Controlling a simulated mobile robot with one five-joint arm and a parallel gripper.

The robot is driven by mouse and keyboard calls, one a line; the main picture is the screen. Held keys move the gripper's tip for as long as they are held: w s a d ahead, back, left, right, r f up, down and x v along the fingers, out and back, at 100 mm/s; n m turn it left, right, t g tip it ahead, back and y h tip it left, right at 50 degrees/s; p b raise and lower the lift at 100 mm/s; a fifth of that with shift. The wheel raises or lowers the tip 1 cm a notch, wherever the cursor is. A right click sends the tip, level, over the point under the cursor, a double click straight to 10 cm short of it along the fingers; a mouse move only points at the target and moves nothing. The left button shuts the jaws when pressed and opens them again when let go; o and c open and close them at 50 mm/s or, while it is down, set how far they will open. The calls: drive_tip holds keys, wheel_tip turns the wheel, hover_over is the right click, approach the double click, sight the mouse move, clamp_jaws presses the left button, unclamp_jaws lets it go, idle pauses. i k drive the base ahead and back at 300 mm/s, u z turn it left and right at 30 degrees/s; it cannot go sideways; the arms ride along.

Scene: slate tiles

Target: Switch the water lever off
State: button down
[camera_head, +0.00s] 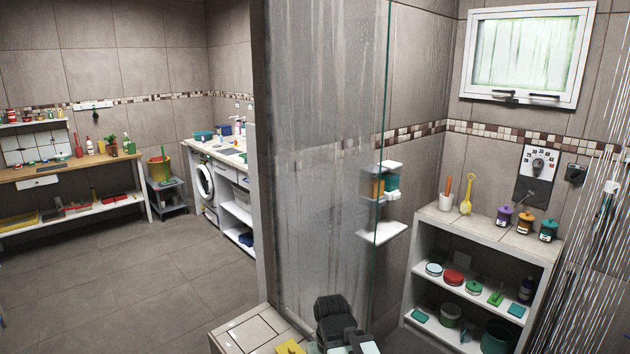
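A dark square plate with a small lever (531,194) is on the tiled wall, above the back of the shelf unit on the right. A white dial plate with numbers (539,162) is fixed just above it. Streaks of falling water (590,240) run down the right side of the view. The black end of my arm, with my gripper (335,312), is low in the middle, far from the lever. Its fingers cannot be made out, and nothing shows held in it.
A wet glass panel (325,160) stands between me and the room at left. The shelf unit (487,232) below the lever bears a cup, a yellow brush and several jars. A small black wall fitting (574,173) is right of the lever. The floor at left is clear.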

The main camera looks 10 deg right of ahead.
sight(530, 192)
drive_tip(key=k, duration=1.65)
drive_tip(key=u, duration=1.15)
drive_tip(key=i, duration=1.15)
drive_tip(key=z, duration=2.5)
drive_tip(key=i, duration=0.8)
drive_tip(key=z, duration=0.2)
